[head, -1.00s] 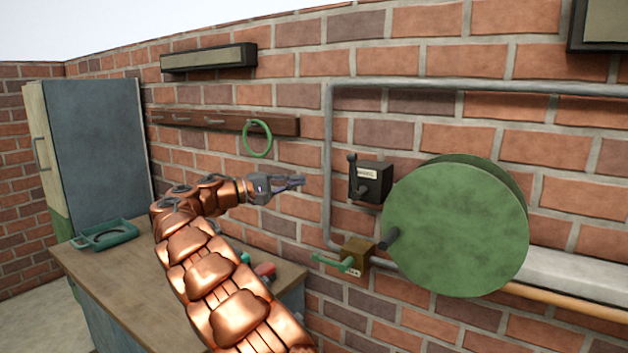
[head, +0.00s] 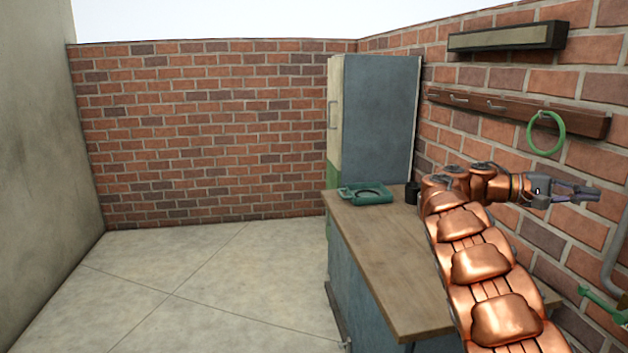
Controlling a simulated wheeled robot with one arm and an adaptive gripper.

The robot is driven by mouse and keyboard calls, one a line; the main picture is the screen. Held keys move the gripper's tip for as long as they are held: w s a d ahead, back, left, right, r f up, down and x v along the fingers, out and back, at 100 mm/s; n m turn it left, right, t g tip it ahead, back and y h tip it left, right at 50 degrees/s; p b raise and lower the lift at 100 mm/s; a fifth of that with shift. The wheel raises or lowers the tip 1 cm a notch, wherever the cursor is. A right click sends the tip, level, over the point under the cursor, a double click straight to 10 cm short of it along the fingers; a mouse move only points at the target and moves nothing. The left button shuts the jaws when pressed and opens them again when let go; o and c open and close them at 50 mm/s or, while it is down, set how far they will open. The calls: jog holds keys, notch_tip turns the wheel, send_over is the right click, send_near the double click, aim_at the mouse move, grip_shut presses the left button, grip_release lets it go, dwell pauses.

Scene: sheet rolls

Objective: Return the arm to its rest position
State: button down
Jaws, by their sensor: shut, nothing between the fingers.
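My arm (head: 480,262) is copper coloured and reaches up from the lower right of the head view, over the right side of the workbench. It bends to the right at the top. My gripper (head: 590,194) is at its end, in front of the brick wall and below the green ring (head: 546,132). Its fingers point right and are shut with nothing between them. The gripper is apart from the ring, which hangs on a hook of the wooden rail (head: 460,100).
The wooden workbench (head: 385,262) carries a green tray (head: 367,194) and a dark cup (head: 411,193). A tall grey cabinet (head: 380,120) stands behind it. A green-handled valve (head: 603,305) and a pipe (head: 616,250) are at the right edge. The floor (head: 190,285) at left is clear.

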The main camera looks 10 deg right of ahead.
jog(key=s+a+f+n+t+y+p, duration=0.1)
jog(key=s+a+f+y, duration=0.4)
jog(key=s+a, duration=0.5)
jog(key=s+a+f+n+t+y+p, duration=0.2)
jog(key=s+a+f, duration=0.7)
jog(key=a, duration=1.1)
jog(key=s+a+f+n+t+y+p, duration=0.1)
jog(key=s+a+f+t+y, duration=0.3)
jog(key=a, duration=1.1)
jog(key=s+f+y+p, duration=0.1)
jog(key=s+f+y, duration=0.2)
jog(key=s+y, duration=0.2)
jog(key=shift+s+a+n+t+p, duration=0.3)
jog(key=shift+s+a+n+t, duration=0.1)
jog(key=shift+s, duration=0.95)
jog(key=shift+d+f, duration=0.1)
jog(key=shift+d, duration=0.05)
